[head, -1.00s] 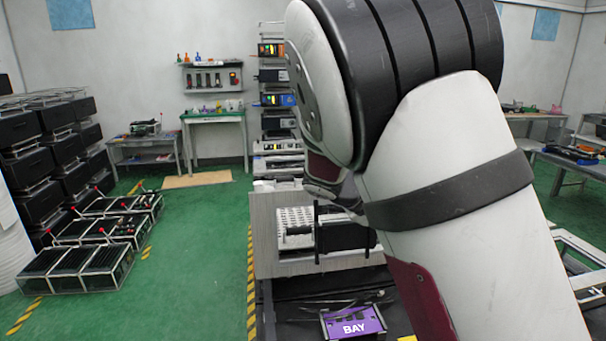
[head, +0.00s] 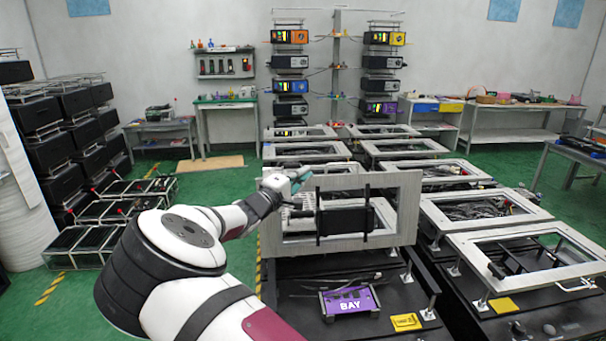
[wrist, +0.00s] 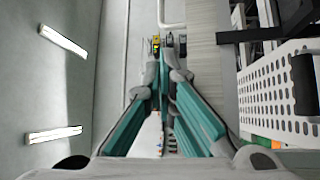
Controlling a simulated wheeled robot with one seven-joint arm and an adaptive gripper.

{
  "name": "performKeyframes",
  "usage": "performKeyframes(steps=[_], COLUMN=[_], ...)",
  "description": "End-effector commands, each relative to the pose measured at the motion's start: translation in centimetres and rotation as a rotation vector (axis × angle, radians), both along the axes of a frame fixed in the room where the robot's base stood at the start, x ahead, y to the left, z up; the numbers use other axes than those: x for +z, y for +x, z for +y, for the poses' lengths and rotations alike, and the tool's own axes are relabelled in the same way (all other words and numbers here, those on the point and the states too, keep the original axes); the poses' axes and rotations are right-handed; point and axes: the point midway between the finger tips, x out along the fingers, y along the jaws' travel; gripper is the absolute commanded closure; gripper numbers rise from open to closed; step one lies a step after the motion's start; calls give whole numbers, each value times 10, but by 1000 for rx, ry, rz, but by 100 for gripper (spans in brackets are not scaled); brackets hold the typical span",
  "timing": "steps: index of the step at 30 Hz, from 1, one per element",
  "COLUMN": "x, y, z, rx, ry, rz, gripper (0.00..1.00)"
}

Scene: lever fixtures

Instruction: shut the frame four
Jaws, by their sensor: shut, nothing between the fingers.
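One grey frame (head: 408,205) stands upright, raised from its black base (head: 305,275), while the other frames lie flat. I take it as frame four; no number is readable on it. A dark block with a handle (head: 345,220) shows in its opening. My gripper (head: 300,180) is at the upper left of this frame, near its top edge. In the wrist view my gripper's teal fingers (wrist: 163,72) are together with nothing between them. The frame's grey face (wrist: 205,60) runs along their right side, and contact cannot be told.
A purple BAY sign (head: 351,302) and a yellow tag (head: 406,321) are on the base in front. Flat frames (head: 535,250) fill the right side and the row behind. Black crates (head: 85,255) stand at left.

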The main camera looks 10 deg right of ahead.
Motion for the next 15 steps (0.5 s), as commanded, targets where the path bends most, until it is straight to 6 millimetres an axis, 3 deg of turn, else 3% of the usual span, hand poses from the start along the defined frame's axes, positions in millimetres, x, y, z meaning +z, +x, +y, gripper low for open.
performKeyframes(steps=[9, 15], x=[5, 6], y=[40, 53], z=[-38, -48], rx=[-4, -2], ry=[1, 2], rz=[-1, 0], gripper=[100, 100])
